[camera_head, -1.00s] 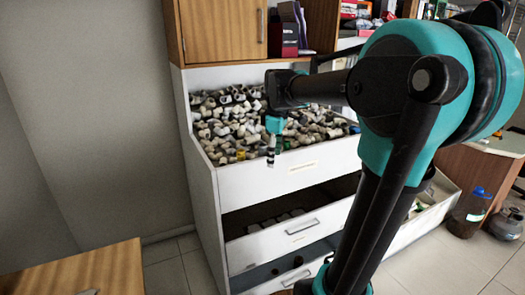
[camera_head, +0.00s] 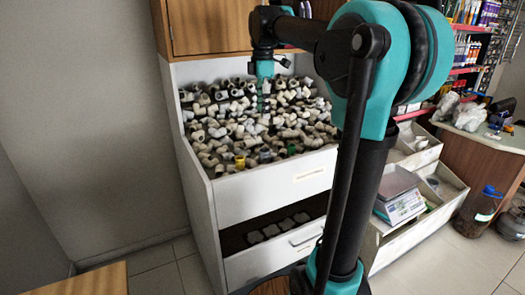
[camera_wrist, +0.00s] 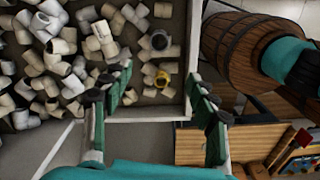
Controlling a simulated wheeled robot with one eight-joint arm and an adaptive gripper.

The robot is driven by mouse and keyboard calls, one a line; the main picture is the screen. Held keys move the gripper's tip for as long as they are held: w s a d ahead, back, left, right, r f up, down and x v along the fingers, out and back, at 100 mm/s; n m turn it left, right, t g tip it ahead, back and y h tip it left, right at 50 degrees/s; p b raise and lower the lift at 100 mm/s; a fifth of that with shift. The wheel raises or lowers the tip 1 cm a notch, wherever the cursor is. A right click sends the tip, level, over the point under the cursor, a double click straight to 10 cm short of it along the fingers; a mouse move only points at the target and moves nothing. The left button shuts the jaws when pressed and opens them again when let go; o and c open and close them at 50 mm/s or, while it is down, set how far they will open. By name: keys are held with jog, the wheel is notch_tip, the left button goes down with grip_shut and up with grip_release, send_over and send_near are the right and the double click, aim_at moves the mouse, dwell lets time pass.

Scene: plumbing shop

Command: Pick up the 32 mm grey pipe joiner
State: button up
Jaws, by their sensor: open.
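Many pipe joiners in white, cream and grey lie heaped in the white bin (camera_head: 270,190) of the cabinet. I cannot tell for certain which one is the 32 mm grey joiner. My gripper (camera_head: 262,100) hangs over the back part of the heap in the head view. In the wrist view its two fingers (camera_wrist: 161,82) are spread apart with nothing between them. The height above the heap is unclear.
A scale (camera_head: 400,203) and open trays stand to the right. A wooden barrel (camera_wrist: 238,45) is beside the bin in the wrist view. A wooden cupboard (camera_head: 215,25) hangs above the bin.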

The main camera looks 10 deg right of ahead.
send_over(265, 155)
jog(key=w, duration=0.2)
jog(key=f, duration=1.1)
jog(key=shift+a+f, duration=0.2)
jog(key=shift+f, duration=0.2)
jog(key=shift+d+f, duration=0.15)
jog(key=shift+f, duration=1.25)
jog(key=shift+d+f, duration=0.15)
jog(key=shift+f, duration=1.2)
jog(key=shift+c, duration=0.4)
jog(key=c, duration=1)
